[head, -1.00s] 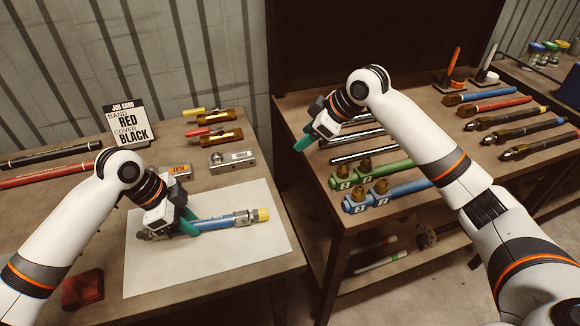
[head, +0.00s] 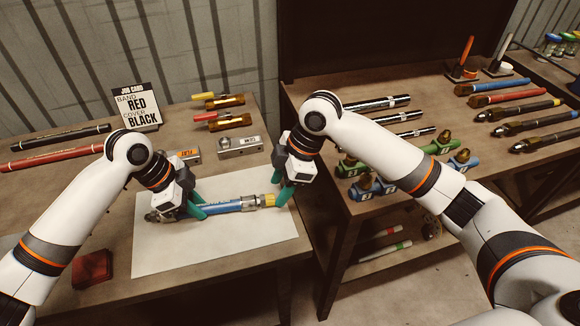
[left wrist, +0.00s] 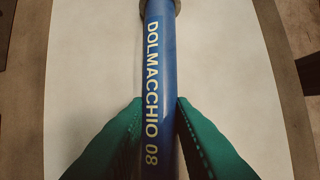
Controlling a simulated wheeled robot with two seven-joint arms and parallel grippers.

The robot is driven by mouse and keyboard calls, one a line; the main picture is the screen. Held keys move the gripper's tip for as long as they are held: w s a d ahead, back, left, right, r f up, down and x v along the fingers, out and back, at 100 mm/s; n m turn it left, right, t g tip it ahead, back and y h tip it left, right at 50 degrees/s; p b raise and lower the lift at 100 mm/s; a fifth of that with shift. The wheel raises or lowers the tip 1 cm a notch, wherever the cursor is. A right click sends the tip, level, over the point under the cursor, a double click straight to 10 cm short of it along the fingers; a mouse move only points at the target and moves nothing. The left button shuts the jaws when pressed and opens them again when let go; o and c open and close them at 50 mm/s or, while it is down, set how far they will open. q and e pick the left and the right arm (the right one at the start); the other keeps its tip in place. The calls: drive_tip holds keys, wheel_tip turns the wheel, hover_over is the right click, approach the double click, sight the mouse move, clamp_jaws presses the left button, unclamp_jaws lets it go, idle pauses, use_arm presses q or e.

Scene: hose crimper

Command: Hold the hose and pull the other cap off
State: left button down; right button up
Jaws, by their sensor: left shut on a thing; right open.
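The blue hose (head: 222,206) lies over the white sheet, with metal fittings at its ends and a yellow cap (head: 268,200) on its right end. It also shows in the left wrist view (left wrist: 160,55), printed "DOLMACCHIO 08". My left gripper (head: 194,212) is shut on the hose towards its left end, one green finger on each side. My right gripper (head: 284,195) is open at the yellow cap, its green fingers pointing down. I cannot tell whether they touch the cap. The hose's left tip is partly hidden by my left gripper.
The white sheet (head: 160,255) covers the front of the left table. A job card (head: 136,106) reads band red, cover black. A dark red block (head: 92,268) lies front left. The right bench (head: 330,98) holds rods, valves and hoses; a gap separates the tables.

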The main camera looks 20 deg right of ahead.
sight(270, 200)
drive_tip(key=shift+x, duration=1.5)
clamp_jaws()
